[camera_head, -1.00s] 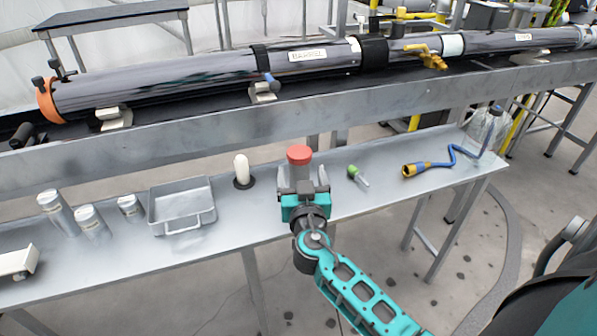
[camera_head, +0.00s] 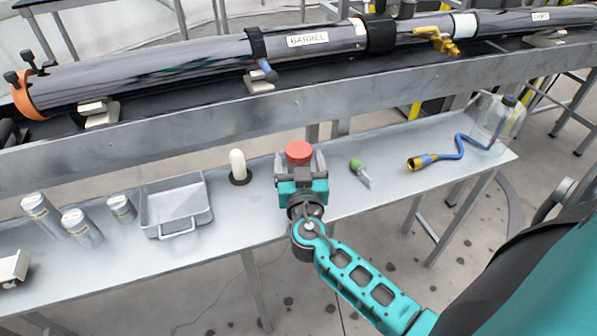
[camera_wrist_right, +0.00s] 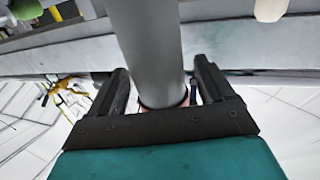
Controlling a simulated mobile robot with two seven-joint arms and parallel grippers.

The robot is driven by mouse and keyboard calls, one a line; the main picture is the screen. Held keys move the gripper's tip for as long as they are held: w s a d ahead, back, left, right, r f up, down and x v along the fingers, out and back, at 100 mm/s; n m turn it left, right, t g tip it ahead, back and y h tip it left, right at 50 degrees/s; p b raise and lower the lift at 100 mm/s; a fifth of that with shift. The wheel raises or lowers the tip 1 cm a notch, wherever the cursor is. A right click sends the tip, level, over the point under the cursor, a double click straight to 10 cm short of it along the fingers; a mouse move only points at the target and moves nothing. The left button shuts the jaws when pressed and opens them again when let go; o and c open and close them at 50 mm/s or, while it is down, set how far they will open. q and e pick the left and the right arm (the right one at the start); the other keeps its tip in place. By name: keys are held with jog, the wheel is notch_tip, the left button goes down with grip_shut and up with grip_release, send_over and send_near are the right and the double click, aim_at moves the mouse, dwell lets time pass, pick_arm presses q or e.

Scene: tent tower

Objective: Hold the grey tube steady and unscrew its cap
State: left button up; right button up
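The red cap (camera_head: 299,152) shows between the fingers of my right gripper (camera_head: 300,162) at the back of the metal bench. The grey tube (camera_wrist_right: 150,50) passes between the two fingers in the right wrist view, with slim gaps beside it; the fingers look open around it. A bit of red shows at the tube's far end, low between the fingers. In the head view the tube's body is mostly hidden by my gripper. My left gripper is not in view.
A white rounded piece on a black base (camera_head: 238,166) stands just left of the gripper. A metal tray (camera_head: 177,223) and several metal canisters (camera_head: 83,227) are further left. A green-capped vial (camera_head: 360,171) and a blue hose (camera_head: 458,147) lie right. A long barrel (camera_head: 200,72) runs behind.

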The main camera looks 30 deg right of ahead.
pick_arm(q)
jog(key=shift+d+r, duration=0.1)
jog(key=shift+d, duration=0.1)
pick_arm(e)
jog(key=c, duration=1.1)
jog(key=shift+r, duration=0.15)
jog(key=shift+r+p, duration=0.3)
jog(key=shift+r, duration=0.3)
pick_arm(q)
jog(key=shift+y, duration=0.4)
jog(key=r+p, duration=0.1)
jog(key=p, duration=0.1)
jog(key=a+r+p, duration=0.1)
jog(key=p, duration=0.1)
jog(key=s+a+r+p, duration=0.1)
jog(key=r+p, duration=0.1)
pick_arm(e)
notch_tip(320, 180, up, 19)
jog(key=shift+f, duration=0.2)
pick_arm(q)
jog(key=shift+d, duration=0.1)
pick_arm(e)
jog(key=o, duration=0.6)
jog(key=c, duration=0.8)
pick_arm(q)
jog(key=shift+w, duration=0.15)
pick_arm(e)
jog(key=shift+c, duration=1)
